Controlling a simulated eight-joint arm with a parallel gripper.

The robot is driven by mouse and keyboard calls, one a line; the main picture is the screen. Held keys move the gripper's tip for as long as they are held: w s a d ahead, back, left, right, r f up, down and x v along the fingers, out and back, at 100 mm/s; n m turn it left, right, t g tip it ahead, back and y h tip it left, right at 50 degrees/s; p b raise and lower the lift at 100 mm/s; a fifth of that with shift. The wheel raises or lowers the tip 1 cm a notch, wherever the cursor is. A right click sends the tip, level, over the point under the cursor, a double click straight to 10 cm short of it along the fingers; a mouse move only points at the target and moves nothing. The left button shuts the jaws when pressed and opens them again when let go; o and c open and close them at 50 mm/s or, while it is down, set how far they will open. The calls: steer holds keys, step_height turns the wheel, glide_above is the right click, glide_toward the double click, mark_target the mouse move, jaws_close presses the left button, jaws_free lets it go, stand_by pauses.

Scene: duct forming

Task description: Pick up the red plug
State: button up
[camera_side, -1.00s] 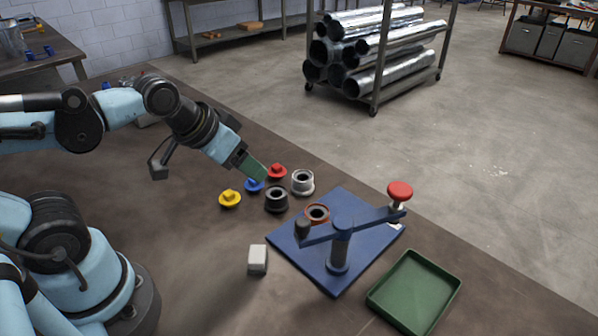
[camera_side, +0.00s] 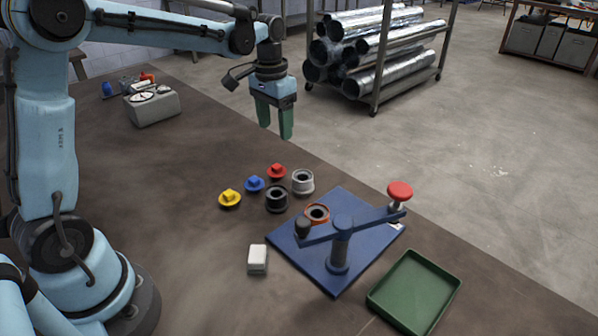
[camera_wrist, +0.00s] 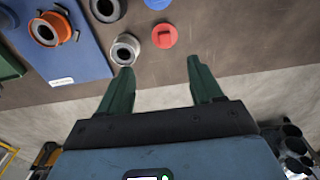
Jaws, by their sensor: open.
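The red plug (camera_side: 277,171) is a small round disc with a raised tab, lying on the brown table beside the blue plug (camera_side: 254,184) and behind the black ring (camera_side: 276,199). In the wrist view the red plug (camera_wrist: 164,36) lies beyond the fingertips, between their lines, with the blue plug (camera_wrist: 157,3) cut off at the top edge. My gripper (camera_side: 275,130) is raised well above the table, fingers pointing down, open and empty. Its green fingers (camera_wrist: 160,65) are spread apart in the wrist view.
A yellow plug (camera_side: 230,198) and a silver ring (camera_side: 302,182) stand near the red plug. A blue press base (camera_side: 322,277) with a red-knobbed lever (camera_side: 400,191), a green tray (camera_side: 414,292) and a white block (camera_side: 257,259) are nearer. A grey dial box (camera_side: 153,107) stands at the back left.

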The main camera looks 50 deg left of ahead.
mark_target(278, 165)
steer(key=f, duration=0.8)
steer(key=w+a+f, duration=0.1)
steer(key=f, duration=0.4)
steer(key=shift+c, duration=0.4)
steer(key=c, duration=0.7)
